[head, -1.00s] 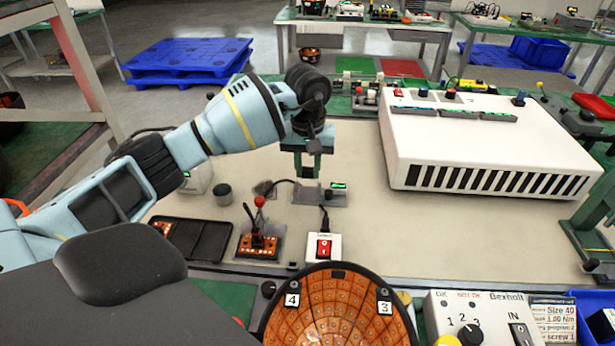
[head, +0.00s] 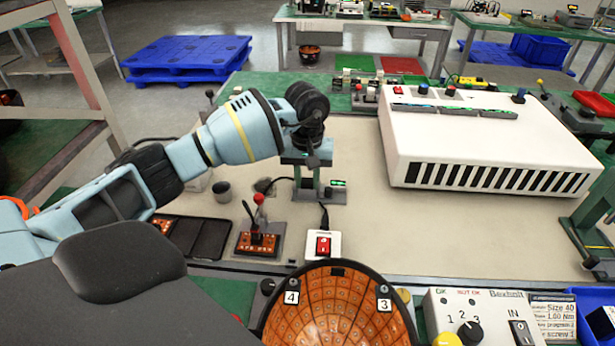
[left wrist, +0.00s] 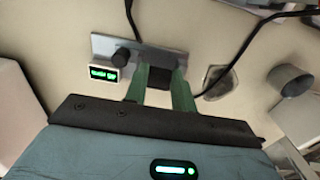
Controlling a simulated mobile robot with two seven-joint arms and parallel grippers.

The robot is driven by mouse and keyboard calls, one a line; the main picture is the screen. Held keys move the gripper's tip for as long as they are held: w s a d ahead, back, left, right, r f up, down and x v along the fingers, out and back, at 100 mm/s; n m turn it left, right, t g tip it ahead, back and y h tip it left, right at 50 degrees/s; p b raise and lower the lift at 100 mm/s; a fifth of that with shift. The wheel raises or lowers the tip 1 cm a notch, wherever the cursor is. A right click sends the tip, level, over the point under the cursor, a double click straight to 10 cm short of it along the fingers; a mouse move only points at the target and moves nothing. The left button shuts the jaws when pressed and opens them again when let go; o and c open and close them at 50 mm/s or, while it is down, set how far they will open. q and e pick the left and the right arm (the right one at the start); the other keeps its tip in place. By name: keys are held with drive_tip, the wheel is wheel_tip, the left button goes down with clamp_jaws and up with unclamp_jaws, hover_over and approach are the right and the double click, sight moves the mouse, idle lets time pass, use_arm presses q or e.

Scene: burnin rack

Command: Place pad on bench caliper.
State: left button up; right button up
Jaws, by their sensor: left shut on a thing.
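The bench caliper (head: 331,198) is a grey plate with a small lit green display, lying on the beige bench. It also shows in the left wrist view (left wrist: 108,46), with a black knob and the display at its left part. My left gripper (head: 310,188), with green fingers, points down at the caliper. In the left wrist view my left gripper (left wrist: 162,78) is shut on a small dark block, which looks like the pad (left wrist: 158,73), over the caliper's plate. Whether the pad touches the plate cannot be told.
A large white slotted unit (head: 490,145) stands to the right. In front are a red-knobbed joystick box (head: 258,240), a red-switch box (head: 323,245) and a black tray (head: 203,237). A grey cup (head: 221,191) stands left of the caliper. The bench middle is clear.

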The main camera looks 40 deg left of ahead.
sight(307, 183)
use_arm(q)
drive_tip(key=o, duration=1)
drive_tip(key=shift+f, duration=0.15)
wheel_tip(307, 183, up, 13)
drive_tip(key=shift+r, duration=0.2)
